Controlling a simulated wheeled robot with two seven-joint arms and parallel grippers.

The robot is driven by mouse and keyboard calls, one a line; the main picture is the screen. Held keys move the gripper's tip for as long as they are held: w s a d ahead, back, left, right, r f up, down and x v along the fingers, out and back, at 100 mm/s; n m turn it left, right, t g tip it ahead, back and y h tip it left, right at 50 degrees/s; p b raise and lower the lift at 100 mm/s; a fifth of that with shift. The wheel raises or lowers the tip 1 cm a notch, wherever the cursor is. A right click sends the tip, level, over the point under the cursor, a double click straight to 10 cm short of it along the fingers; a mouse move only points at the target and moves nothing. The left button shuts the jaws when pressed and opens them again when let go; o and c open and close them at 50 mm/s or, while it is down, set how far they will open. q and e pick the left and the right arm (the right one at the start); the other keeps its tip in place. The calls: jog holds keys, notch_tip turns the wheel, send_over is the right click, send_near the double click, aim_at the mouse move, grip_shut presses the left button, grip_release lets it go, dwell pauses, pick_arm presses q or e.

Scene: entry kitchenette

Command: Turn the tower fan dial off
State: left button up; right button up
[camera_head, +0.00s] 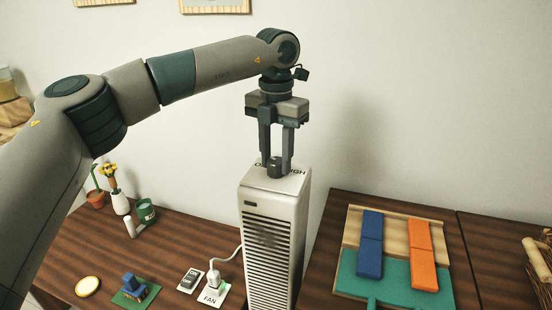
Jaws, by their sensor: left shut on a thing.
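The white tower fan (270,225) stands upright in the middle of the head view, with dark slats down its front. Its dark dial (274,168) is on the top face, with lettering around it that is partly hidden. My left gripper (275,165) points straight down over the fan top. Its two fingers are shut on the dial, one on each side. The dial's pointer direction cannot be made out. My right gripper is not in view.
A plug sits in a socket plate labelled FAN (211,294), beside a switch (190,279). A green board (350,275) with blue and orange blocks lies right of the fan.

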pick_arm(q)
jog(key=shift+r, duration=0.1)
jog(key=o, duration=1.1)
jog(key=shift+c, duration=0.2)
notch_tip(320, 180, up, 10)
notch_tip(320, 180, up, 7)
send_over(276, 160)
jog(key=shift+r, duration=0.15)
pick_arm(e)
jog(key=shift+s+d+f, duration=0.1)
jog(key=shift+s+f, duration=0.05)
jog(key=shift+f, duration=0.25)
